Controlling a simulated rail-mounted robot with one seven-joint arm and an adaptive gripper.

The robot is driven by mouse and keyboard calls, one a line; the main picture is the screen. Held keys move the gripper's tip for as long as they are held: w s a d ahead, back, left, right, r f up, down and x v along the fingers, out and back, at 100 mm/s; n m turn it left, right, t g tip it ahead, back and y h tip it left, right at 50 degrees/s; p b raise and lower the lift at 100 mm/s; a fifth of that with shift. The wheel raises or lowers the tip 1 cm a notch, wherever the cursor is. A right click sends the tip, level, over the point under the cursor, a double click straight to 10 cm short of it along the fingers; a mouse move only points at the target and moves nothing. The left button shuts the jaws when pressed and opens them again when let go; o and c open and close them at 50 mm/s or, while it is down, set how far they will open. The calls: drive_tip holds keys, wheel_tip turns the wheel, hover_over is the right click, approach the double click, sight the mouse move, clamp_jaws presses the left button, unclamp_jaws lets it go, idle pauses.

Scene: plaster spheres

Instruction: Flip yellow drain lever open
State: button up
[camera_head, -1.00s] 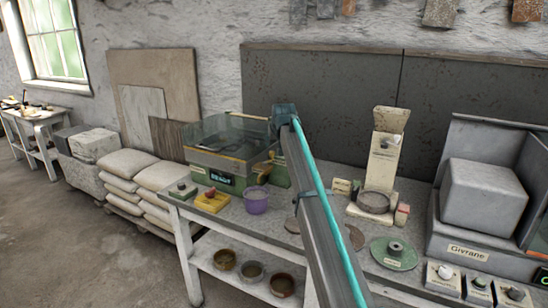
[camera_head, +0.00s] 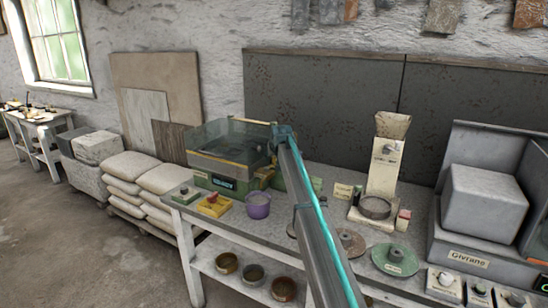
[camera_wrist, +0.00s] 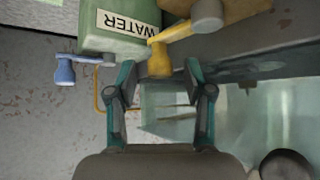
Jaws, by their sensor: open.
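The yellow drain lever (camera_wrist: 159,60) shows at the top centre of the wrist view. Its arm runs up and right to a grey pivot, and its thick handle end points down toward my gripper. My gripper (camera_wrist: 158,76) is open, with one fingertip on each side of the handle end. I cannot tell whether either finger touches it. In the head view the lever is hidden, and my arm reaches to the right end of the green machine (camera_head: 252,183) with its clear-covered tank.
A blue lever (camera_wrist: 65,70) sits left of a green box (camera_wrist: 118,40) labelled WATER. A white hopper device (camera_head: 383,165) stands to the right on the bench.

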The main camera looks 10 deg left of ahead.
drive_tip(key=shift+c, duration=0.2)
clamp_jaws()
drive_tip(key=shift+w+a+n+y, duration=0.2)
drive_tip(key=shift+n+y, duration=0.3)
drive_tip(key=shift+n, duration=0.2)
drive_tip(key=shift+o, duration=0.2)
unclamp_jaws()
drive_tip(key=shift+s, duration=0.1)
drive_tip(key=v, duration=1.2)
drive_tip(key=shift+w+r, duration=0.15)
drive_tip(key=shift+w, duration=0.05)
